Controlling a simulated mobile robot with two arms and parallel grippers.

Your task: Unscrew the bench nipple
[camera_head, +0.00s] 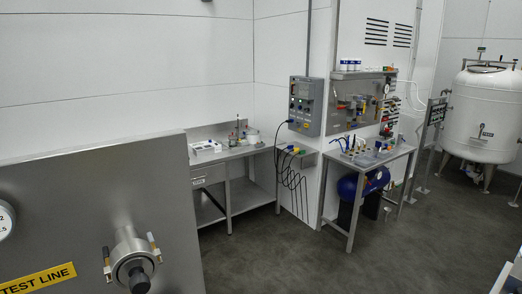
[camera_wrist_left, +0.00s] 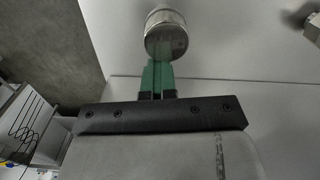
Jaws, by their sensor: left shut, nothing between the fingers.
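In the left wrist view my left gripper (camera_wrist_left: 157,66) has its green fingers shut together with nothing between them. A round, shiny metal fitting (camera_wrist_left: 166,36) shows just beyond the fingertips; I cannot tell whether they touch it. I cannot tell for sure whether this fitting is the bench nipple. In the head view a round steel fitting with a dark end (camera_head: 132,258) stands out from a grey metal panel (camera_head: 90,190), with a small lever on each side. Neither gripper shows in the head view.
A yellow TEST LINE label (camera_head: 38,279) and a gauge (camera_head: 5,220) are on the panel. Behind stand a steel bench (camera_head: 250,195), a smaller table (camera_head: 372,165), a control box (camera_head: 306,106) and a white tank (camera_head: 483,115).

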